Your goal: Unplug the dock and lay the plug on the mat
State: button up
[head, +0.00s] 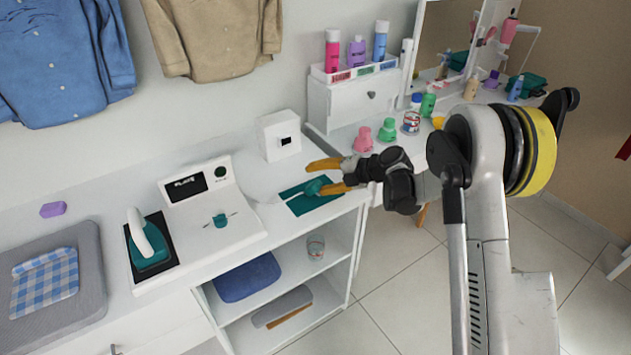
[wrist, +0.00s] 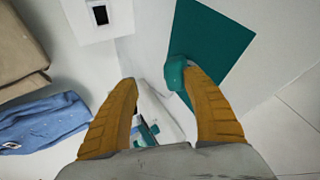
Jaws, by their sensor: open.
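The teal plug (head: 314,187) appears on or just above the darker teal mat (head: 299,207), at the right end of the counter. In the wrist view the plug (wrist: 175,72) is at the tip of the right finger, overlapping the edge of the mat (wrist: 212,40); contact is unclear. My gripper (head: 315,176) is open, its orange fingers apart; the wrist view also shows it open (wrist: 160,78). The white socket box (head: 277,143) stands behind the mat with a dark slot and nothing in it. The white dock (head: 205,235) with a dark screen is to the left.
A teal iron (head: 150,248) stands on a black pad on the dock's left. A grey board with a checked cloth (head: 45,280) is farther left. Bottles and jars (head: 388,130) crowd the dressing table at right. Open shelves lie below the counter.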

jog(key=shift+s+d+r+p, duration=0.15)
jog(key=shift+d+r+p, duration=0.1)
jog(key=shift+r, duration=0.35)
jog(key=shift+s+d+r+p, duration=0.1)
jog(key=shift+d+r+p, duration=0.15)
jog(key=shift+r, duration=0.35)
jog(key=shift+s+d+r+p, duration=0.15)
jog(key=shift+d+r+p, duration=0.1)
jog(key=shift+r, duration=0.35)
